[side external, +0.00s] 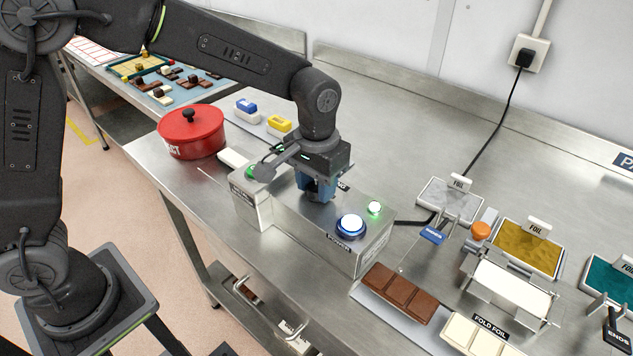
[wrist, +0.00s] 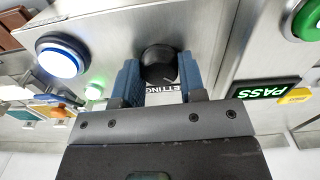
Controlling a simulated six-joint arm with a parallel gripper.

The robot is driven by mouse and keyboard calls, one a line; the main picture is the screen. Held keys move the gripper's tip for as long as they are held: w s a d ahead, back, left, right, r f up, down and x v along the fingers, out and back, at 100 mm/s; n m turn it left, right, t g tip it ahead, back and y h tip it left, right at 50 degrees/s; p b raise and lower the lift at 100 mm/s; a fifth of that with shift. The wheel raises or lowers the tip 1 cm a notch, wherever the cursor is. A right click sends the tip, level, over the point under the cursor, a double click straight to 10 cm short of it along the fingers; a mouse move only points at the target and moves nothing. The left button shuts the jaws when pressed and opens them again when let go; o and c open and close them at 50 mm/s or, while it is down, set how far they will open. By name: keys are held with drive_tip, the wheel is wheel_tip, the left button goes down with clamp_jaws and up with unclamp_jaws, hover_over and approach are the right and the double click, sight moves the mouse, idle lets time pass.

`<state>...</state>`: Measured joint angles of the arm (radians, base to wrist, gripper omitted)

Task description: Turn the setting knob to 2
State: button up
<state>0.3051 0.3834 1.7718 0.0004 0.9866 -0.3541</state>
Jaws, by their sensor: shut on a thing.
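The setting knob (wrist: 158,62) is black and round, on the face of the metal control box (side external: 372,262). In the wrist view it sits between the two blue fingers of my gripper (side external: 317,193), which is shut on it. In the side view my fingers hide the knob. Part of a label reading "ETTING" (wrist: 162,90) shows below it in the wrist view, between the fingers. I cannot read any scale numbers or tell which setting the knob points to.
A blue-ringed power button (side external: 350,225) and a lit green lamp (side external: 375,207) are on the same box. A red lidded pot (side external: 192,135) stands to the left. A chocolate bar (side external: 400,291) and foil trays (side external: 527,248) lie to the right.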

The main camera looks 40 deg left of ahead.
sight(316, 186)
drive_tip(key=m, duration=0.4)
drive_tip(key=shift+m, duration=0.3)
drive_tip(key=m, duration=0.4)
drive_tip(key=shift+r+m, duration=0.1)
drive_tip(key=shift+m, duration=0.2)
drive_tip(key=o, duration=0.9)
wheel_tip(316, 186, up, 14)
drive_tip(key=shift+f, duration=0.15)
idle(0.4)
